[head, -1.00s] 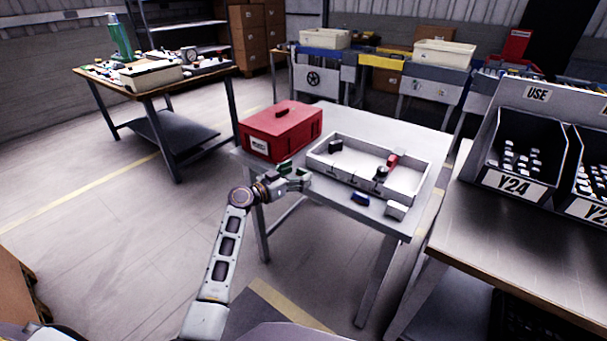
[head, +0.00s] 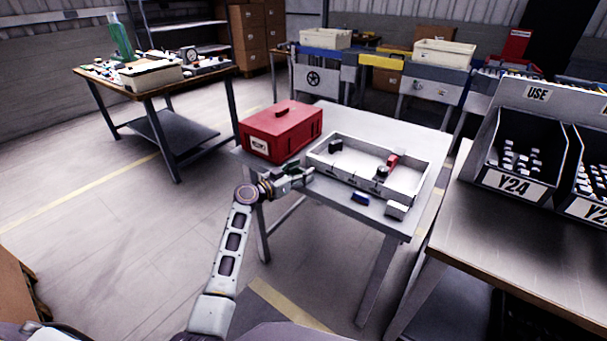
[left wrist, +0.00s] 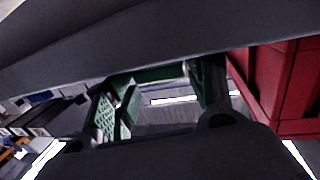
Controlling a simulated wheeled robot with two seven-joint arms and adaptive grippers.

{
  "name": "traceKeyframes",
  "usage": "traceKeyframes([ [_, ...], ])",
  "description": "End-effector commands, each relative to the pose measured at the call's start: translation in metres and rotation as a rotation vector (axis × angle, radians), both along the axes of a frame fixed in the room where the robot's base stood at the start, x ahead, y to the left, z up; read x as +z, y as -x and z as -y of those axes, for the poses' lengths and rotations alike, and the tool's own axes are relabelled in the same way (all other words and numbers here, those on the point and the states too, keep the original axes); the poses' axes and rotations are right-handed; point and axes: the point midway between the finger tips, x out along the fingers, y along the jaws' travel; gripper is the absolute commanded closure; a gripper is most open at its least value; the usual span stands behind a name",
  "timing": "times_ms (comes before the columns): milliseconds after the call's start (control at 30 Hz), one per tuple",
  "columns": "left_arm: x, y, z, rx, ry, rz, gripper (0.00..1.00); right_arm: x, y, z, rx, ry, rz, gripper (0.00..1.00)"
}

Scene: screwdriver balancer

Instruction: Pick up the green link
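The green link shows in the left wrist view (left wrist: 155,74) as a green bar across the gap between the fingers. In the head view the green link (head: 292,169) is a small dark green shape at the near left edge of the white table, in front of the red toolbox, partly hidden by my gripper. My left gripper (head: 302,176) is at the link; in the left wrist view its fingers (left wrist: 160,108) stand well apart, with floor visible between them. I cannot tell whether a finger touches the link. My right gripper is not in view.
The red toolbox (head: 281,131) stands just behind the gripper. A white tray (head: 408,186) holds several small parts to the right. A blue block (head: 360,198) and a white block (head: 396,210) lie at the table's front edge. The table's (head: 385,122) back is clear.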

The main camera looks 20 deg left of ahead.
Motion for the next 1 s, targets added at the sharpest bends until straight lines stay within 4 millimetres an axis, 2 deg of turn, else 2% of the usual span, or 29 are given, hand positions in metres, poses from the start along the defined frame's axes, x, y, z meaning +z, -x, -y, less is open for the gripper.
traceKeyframes([
  [100, 0.0, 0.0, 0.0, 0.0, 0.0, 0.0, 0.62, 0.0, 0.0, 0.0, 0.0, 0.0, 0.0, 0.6],
  [567, 0.005, 0.0, 0.0, 0.0, -0.001, 0.001, 0.62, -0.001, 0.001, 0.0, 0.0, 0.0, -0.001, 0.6],
  [767, 0.022, 0.0, -0.001, 0.0, -0.003, 0.002, 0.62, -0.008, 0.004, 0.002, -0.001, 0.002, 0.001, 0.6],
  [1000, 0.058, 0.0, 0.0, 0.0, -0.004, 0.003, 0.62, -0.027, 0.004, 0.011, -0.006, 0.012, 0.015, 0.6],
])
